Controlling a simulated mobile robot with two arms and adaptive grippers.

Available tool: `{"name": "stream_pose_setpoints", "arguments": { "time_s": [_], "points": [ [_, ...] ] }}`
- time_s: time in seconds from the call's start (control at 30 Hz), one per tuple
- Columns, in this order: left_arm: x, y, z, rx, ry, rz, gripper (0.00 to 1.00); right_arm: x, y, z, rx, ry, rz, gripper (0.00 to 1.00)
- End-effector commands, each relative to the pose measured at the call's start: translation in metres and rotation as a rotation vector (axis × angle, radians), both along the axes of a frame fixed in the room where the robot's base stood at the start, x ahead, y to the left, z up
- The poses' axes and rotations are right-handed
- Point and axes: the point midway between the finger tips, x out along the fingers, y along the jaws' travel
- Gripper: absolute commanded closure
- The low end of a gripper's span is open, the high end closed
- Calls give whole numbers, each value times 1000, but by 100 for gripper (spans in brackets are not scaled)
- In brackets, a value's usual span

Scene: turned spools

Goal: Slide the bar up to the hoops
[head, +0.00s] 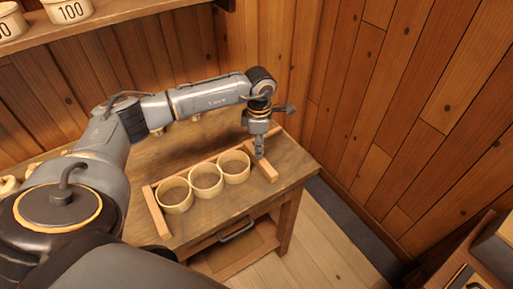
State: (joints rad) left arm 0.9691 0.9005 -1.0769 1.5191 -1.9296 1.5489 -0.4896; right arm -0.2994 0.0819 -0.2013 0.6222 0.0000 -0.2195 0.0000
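Three round, open-topped wooden hoops stand in a row on the workbench: the left hoop (175,199), the middle hoop (206,184) and the right hoop (235,171). A short wooden bar (266,171) lies crosswise just right of the right hoop, with what looks like a narrow gap between them. My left gripper (259,155) points down at the bar, its fingertips at or very near it. The fingers look like one narrow piece from here, so their opening and any grip are unclear. My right gripper is out of view.
A fixed-looking wooden strip (157,214) lies left of the left hoop, and a long rail runs behind the row. The workbench (205,231) has a dark drawer handle (237,230) in front. Plank walls rise behind and right. A shelf (100,22) holds numbered tubs.

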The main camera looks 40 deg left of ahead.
Motion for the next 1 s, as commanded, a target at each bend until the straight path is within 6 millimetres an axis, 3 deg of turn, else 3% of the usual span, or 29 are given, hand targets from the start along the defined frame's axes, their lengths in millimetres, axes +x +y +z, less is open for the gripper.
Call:
{"name": "stream_pose_setpoints", "arguments": {
  "time_s": [0.03, 0.1, 0.17, 0.27, 0.4, 0.47, 1.0],
  "points": [
    [0, 0, 0, 1, 2, 0, 65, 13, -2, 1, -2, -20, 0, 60],
    [-1, 0, -1, 2, 2, 0, 54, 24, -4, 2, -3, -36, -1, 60],
    [-1, 0, -1, 2, 2, 0, 54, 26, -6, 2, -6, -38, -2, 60],
    [-1, 0, -1, 2, 2, 0, 54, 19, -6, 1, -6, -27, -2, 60],
    [-1, 0, 0, 2, 2, 0, 54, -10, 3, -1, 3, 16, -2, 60],
    [-1, 0, 3, 3, 2, -1, 54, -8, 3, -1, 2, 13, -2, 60],
    [-1, 1, 102, 1, -2, 0, 54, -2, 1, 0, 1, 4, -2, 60]
  ]
}}
